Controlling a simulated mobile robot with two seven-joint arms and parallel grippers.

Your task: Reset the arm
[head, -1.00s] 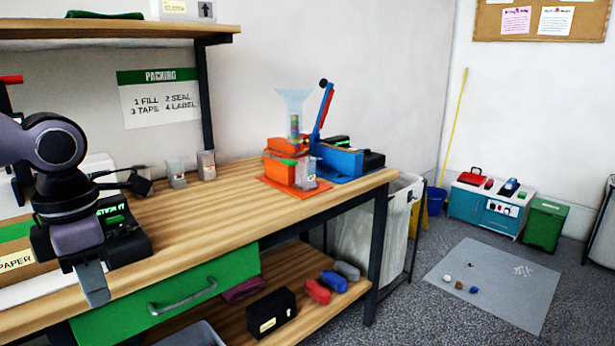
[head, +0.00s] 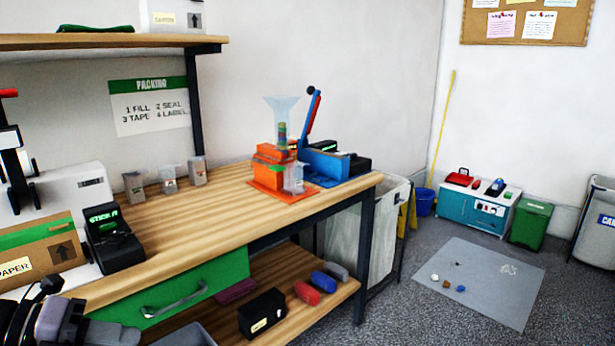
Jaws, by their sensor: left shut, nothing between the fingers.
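My left gripper (head: 65,322) is at the bottom left corner of the head view, low in front of the workbench (head: 215,215). Its fingers are shut with nothing between them, and part of the arm is cut off by the picture edge. It is apart from the things on the bench. My right gripper is not in view.
On the bench stand a black label device (head: 112,240), a cardboard box (head: 40,255), several small clear containers (head: 167,180) and an orange dispenser (head: 272,168) beside a blue press (head: 325,162). A green drawer (head: 175,292) lies below. The bench middle is clear.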

